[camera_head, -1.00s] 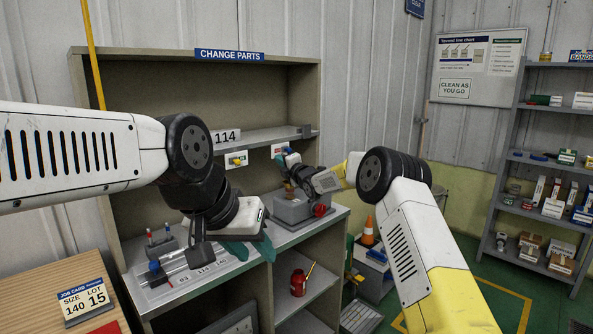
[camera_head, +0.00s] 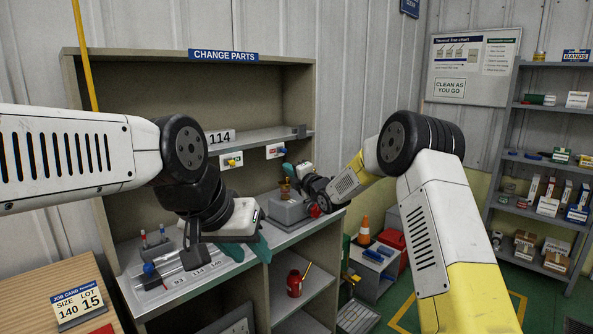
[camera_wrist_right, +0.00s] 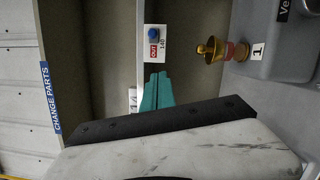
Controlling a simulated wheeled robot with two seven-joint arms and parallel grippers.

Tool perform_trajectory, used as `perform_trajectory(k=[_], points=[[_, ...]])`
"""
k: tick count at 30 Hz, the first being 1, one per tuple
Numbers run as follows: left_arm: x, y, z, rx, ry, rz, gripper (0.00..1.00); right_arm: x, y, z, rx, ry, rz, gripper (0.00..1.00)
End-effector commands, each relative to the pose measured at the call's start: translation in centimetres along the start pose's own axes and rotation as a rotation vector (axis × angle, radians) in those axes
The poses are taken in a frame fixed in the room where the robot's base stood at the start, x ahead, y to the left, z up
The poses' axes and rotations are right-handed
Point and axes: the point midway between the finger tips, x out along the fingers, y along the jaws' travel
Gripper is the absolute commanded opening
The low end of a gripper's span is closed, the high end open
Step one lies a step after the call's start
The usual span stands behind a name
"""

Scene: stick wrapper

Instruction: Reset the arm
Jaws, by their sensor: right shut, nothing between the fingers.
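My left gripper (camera_head: 246,250) hangs over the front part of the cabinet's lower surface, beside a rail marked 93, 114 and 140 (camera_head: 180,277). Its two teal fingers look spread apart, with nothing seen between them. My right gripper (camera_head: 287,169) is at the back right of the cabinet, above and behind a grey box (camera_head: 288,212) with a brass knob and a red knob. In the right wrist view, its teal fingers (camera_wrist_right: 157,92) are together and empty, below a red-and-white tag (camera_wrist_right: 154,52). The brass knob (camera_wrist_right: 210,50) is to their right, apart from them.
A wooden table with a job card (camera_head: 80,304) is at lower left. A red can (camera_head: 295,283) stands on a lower shelf.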

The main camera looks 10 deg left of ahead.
Motion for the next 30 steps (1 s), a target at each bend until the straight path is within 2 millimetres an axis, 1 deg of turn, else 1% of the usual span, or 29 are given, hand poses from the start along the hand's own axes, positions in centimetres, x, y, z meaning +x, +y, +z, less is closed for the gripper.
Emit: perform_trajectory(k=[5, 8, 11, 14, 17, 18, 20, 21, 22, 23, 24, 26, 27, 29, 30], points=[[0.0, 0.0, 0.0, 0.000, 0.000, 0.000, 0.36, 0.0, 0.0, 0.0, 0.000, 0.000, 0.000, 0.00], [0.0, 0.0, 0.0, 0.000, 0.000, 0.000, 0.36, -0.3, 0.4, 0.4, 0.014, -0.006, -0.009, 0.00], [0.0, 0.0, 0.0, 0.000, 0.000, 0.000, 0.36, -1.6, 1.7, 1.8, 0.075, -0.032, -0.054, 0.00], [0.0, 0.0, 0.0, 0.000, 0.000, 0.000, 0.36, -4.4, 3.8, 4.1, 0.202, -0.088, -0.134, 0.00], [0.0, 0.0, 0.0, 0.000, 0.000, 0.000, 0.36, -8.8, 5.6, 6.4, 0.375, -0.171, -0.234, 0.00], [0.0, 0.0, 0.0, 0.000, 0.000, 0.000, 0.36, -10.8, 6.3, 7.1, 0.449, -0.210, -0.270, 0.00], [0.0, 0.0, 0.0, 0.000, 0.000, 0.000, 0.36, -14.0, 7.1, 7.9, 0.562, -0.271, -0.321, 0.00], [0.0, 0.0, 0.0, 0.000, 0.000, 0.000, 0.36, -16.2, 7.6, 8.3, 0.639, -0.313, -0.351, 0.00], [0.0, 0.0, 0.0, 0.000, 0.000, 0.000, 0.36, -17.9, 8.0, 8.4, 0.696, -0.345, -0.372, 0.00], [0.0, 0.0, 0.0, 0.000, 0.000, 0.000, 0.36, -19.7, 8.2, 8.5, 0.756, -0.379, -0.394, 0.00], [0.0, 0.0, 0.0, 0.000, 0.000, 0.000, 0.36, -22.1, 8.6, 8.5, 0.834, -0.425, -0.419, 0.00], [0.0, 0.0, 0.0, 0.000, 0.000, 0.000, 0.36, -25.9, 9.0, 8.3, 0.954, -0.497, -0.452, 0.00], [0.0, 0.0, 0.0, 0.000, 0.000, 0.000, 0.36, -28.4, 9.2, 8.0, 1.036, -0.546, -0.472, 0.00], [0.0, 0.0, 0.0, 0.000, 0.000, 0.000, 0.36, -32.2, 9.3, 7.2, 1.159, -0.621, -0.499, 0.00], [0.0, 0.0, 0.0, 0.000, 0.000, 0.000, 0.36, -34.8, 9.3, 6.5, 1.241, -0.671, -0.515, 0.00]])
